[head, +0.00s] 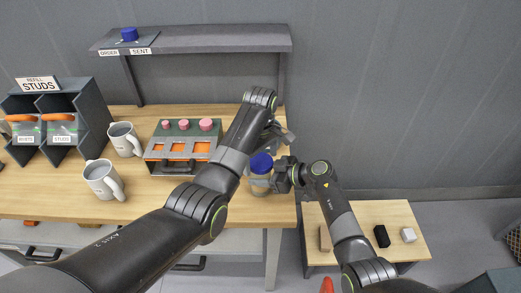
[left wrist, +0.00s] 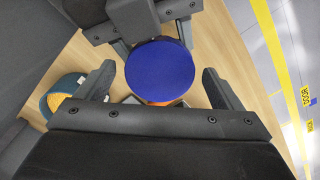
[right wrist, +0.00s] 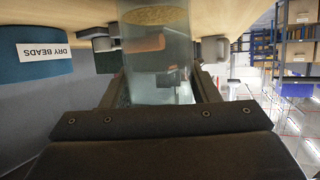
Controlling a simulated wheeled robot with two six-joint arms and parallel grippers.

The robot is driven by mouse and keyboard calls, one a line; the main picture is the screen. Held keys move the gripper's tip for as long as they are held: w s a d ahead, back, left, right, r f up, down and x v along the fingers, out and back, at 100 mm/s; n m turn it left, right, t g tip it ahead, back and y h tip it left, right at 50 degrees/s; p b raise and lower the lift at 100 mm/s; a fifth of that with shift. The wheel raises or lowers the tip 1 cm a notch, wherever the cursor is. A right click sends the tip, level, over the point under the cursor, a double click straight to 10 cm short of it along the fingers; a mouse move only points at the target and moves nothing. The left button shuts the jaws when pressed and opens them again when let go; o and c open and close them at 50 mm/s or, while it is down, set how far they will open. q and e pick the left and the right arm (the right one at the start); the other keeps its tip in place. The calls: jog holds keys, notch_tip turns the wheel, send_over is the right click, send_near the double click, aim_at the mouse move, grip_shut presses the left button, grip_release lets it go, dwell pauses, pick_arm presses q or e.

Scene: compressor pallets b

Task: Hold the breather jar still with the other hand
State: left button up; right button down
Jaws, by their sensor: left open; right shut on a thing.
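The breather jar (head: 259,187) is clear with a blue lid (head: 261,163) and stands near the right end of the bench. My right gripper (head: 285,178) is shut on its body from the right side. In the right wrist view the clear jar wall (right wrist: 157,75) sits between the two fingers. My left gripper (head: 279,136) is open above the jar. In the left wrist view its fingers stand on either side of the blue lid (left wrist: 160,70), with gaps to it. The jar looks upright.
A teal container labelled DRY BEADS (right wrist: 45,62) is near the jar. A grey rack (head: 180,150) with pink-topped things, two mugs (head: 104,180) and a studs bin (head: 50,115) stand to the left. A low table (head: 383,215) with small blocks is at the right.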

pick_arm(q)
jog(key=shift+f, duration=0.1)
jog(key=c, duration=1)
jog(key=shift+m, duration=1.6)
jog(key=shift+c, duration=0.2)
jog(key=o, duration=1.1)
jog(key=shift+r, duration=2.3)
jog(key=shift+c, duration=0.3)
